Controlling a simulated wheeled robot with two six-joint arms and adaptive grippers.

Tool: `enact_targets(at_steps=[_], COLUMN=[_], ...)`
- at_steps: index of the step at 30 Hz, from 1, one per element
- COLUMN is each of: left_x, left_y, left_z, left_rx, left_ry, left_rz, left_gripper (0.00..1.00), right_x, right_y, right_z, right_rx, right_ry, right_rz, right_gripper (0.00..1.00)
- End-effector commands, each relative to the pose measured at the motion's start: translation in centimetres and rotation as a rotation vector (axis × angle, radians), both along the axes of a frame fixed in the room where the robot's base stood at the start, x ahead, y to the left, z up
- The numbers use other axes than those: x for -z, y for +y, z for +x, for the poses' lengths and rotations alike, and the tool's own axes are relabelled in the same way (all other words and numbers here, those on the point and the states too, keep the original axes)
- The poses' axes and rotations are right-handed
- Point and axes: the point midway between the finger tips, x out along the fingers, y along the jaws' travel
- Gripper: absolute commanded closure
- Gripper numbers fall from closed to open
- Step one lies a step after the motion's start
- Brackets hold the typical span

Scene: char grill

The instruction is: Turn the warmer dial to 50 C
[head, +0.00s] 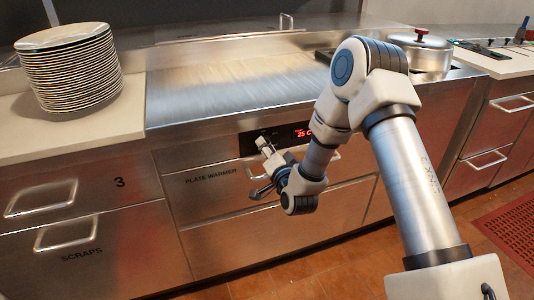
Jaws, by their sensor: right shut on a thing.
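The plate warmer's dark control panel (284,133) is on the front of the steel counter, above the "PLATE WARMER" drawer (212,182). Its red display (303,133) appears to read 25 C. My right gripper (262,160) is at the left part of the panel, with its fingers close in front of it. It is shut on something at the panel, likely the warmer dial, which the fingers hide. The dial's pointer cannot be seen. My left gripper is not in view.
A stack of plates (70,68) stands on the left counter. A lidded steel pot (420,50) is at the back right. Drawer handles (66,232) stick out on the left front. A red mat (508,228) lies on the floor at right.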

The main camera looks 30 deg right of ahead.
Motion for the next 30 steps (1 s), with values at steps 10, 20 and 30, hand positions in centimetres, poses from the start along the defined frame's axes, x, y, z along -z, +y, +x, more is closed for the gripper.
enact_targets(at_steps=[10, 20, 30], left_x=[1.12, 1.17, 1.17], left_y=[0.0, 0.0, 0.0], left_z=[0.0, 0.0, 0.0], left_rx=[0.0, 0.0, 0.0], left_ry=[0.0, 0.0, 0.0], left_rz=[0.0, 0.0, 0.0], left_gripper=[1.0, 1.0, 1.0], right_x=[-0.07, -0.18, -0.15], right_y=[-0.05, -0.05, -0.03], right_z=[0.06, 0.06, 0.04], right_rx=[0.002, 0.001, 0.002], right_ry=[-0.037, -0.043, -0.042], right_rz=[0.142, 0.164, 0.163], right_gripper=[0.99, 0.99, 0.4])
